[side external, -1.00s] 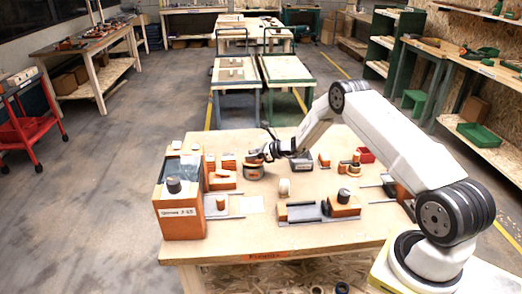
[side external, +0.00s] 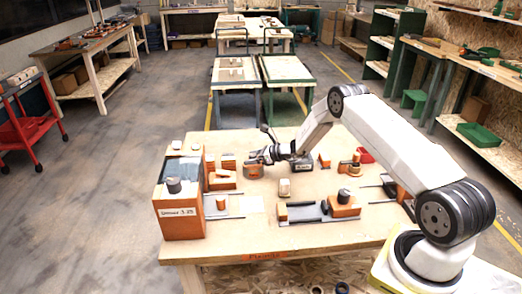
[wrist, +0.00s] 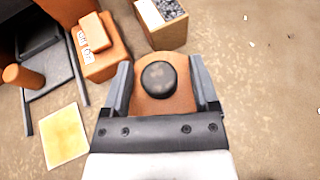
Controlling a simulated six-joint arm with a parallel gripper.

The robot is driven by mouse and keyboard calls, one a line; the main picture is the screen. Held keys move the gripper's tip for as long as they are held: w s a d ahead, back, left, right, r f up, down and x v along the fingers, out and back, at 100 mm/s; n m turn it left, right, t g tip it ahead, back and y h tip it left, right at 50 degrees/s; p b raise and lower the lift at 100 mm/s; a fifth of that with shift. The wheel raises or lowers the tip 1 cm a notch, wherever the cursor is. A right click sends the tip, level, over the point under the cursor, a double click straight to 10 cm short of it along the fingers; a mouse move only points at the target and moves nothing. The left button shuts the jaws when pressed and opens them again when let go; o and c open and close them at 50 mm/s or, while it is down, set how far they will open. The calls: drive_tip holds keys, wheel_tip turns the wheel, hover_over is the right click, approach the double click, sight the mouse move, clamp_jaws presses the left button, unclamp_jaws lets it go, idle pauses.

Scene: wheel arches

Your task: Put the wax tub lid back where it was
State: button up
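In the wrist view my gripper (wrist: 160,88) has a finger on each side of an orange-brown piece with a round dark knob, which looks like the wax tub lid (wrist: 145,100). The piece fills the gap between the fingers. Its underside and whatever lies below it are hidden.
A tall orange box (side external: 183,215) stands at the table's left end. Orange blocks (side external: 222,178) lie left of the tub, and a pale block (side external: 284,188) stands in front. A dark rail fixture (side external: 303,212) lies further forward. The table's front strip is clear.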

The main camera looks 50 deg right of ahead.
drive_tip(key=shift+r, duration=0.2)
drive_tip(key=shift+r, duration=0.15)
drive_tip(key=shift+s+d+r, duration=0.1)
drive_tip(key=shift+s+r, duration=0.05)
drive_tip(key=v, duration=1.1)
drive_tip(key=shift+s, duration=0.25)
drive_tip(key=shift+r, duration=0.1)
drive_tip(key=s+a+r+n+g+y, duration=0.1)
drive_tip(key=s+a+r+n+g, duration=0.1)
drive_tip(key=s+a+n+g, duration=0.5)
drive_tip(key=a+r+n+g, duration=0.15)
drive_tip(key=a+n, duration=0.35)
drive_tip(key=a, duration=0.5)
drive_tip(key=s+a+r+n+h, duration=0.3)
drive_tip(key=s+a+n, duration=0.1)
drive_tip(key=s+n, duration=0.3)
drive_tip(key=s+a+r+n+g+h, duration=0.1)
drive_tip(key=s+a+r+n+h, duration=0.2)
drive_tip(key=s+n, duration=0.5)
drive_tip(key=a+n, duration=0.1)
drive_tip(key=n, duration=0.3)
drive_tip(key=shift+a+r, duration=0.15)
drive_tip(key=shift+r, duration=0.2)
